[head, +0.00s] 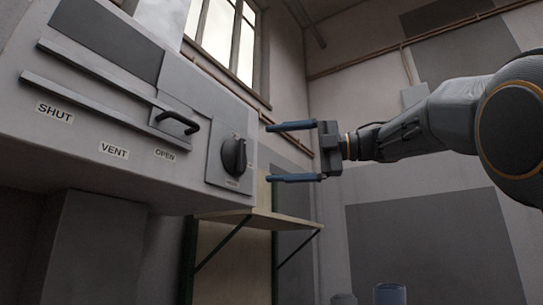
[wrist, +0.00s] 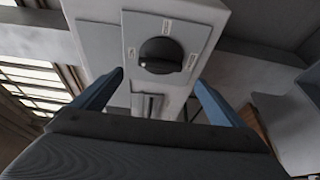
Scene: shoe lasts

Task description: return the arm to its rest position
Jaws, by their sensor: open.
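My gripper (head: 292,153) is open and empty, held out level in the air with its blue fingers pointing left in the head view. My arm (head: 430,120) reaches in from the right edge. In the wrist view my gripper (wrist: 158,95) shows its two blue fingers spread apart. Ahead of them is a dark round knob (head: 234,155) on a grey machine (head: 80,165). The knob also shows in the wrist view (wrist: 160,55), between and beyond the fingertips. In the head view a gap separates the fingertips from the knob.
A black slide handle (head: 178,122) sits at the OPEN label on the machine's front, with SHUT and VENT labels to its left. A wooden shelf (head: 262,222) on green brackets is below my gripper. A blue cylinder (head: 390,294) stands at the bottom. A window (head: 225,35) is behind.

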